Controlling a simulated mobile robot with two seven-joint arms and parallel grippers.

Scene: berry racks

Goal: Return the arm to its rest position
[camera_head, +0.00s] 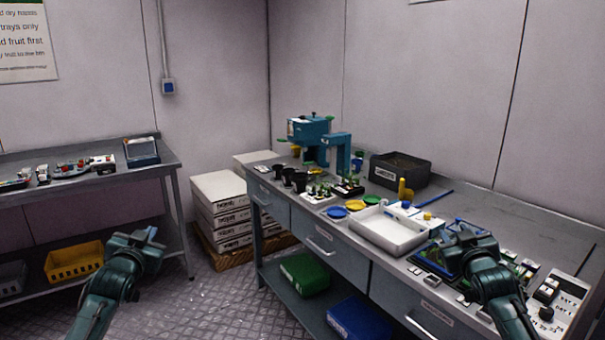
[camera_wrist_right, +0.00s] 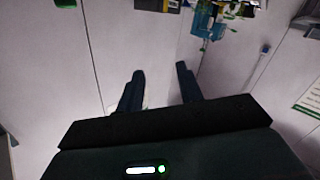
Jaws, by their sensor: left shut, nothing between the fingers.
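My left gripper (camera_head: 139,237) is shut and empty. My right gripper (camera_head: 463,234) shows at the right, in front of the workbench and over a dark tray with blue edges in the picture. In the right wrist view my right gripper (camera_wrist_right: 161,82) has its two dark fingers apart, with only pale wall seen between them. I cannot tell its exact height above the bench.
The workbench (camera_head: 470,207) holds a white tray (camera_head: 388,246), a dark grey bin (camera_head: 401,172), a teal machine (camera_head: 309,130), and small pots. White boxes (camera_head: 219,190) are stacked in the corner. A yellow basket (camera_head: 74,264) sits under the left table. Floor between is clear.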

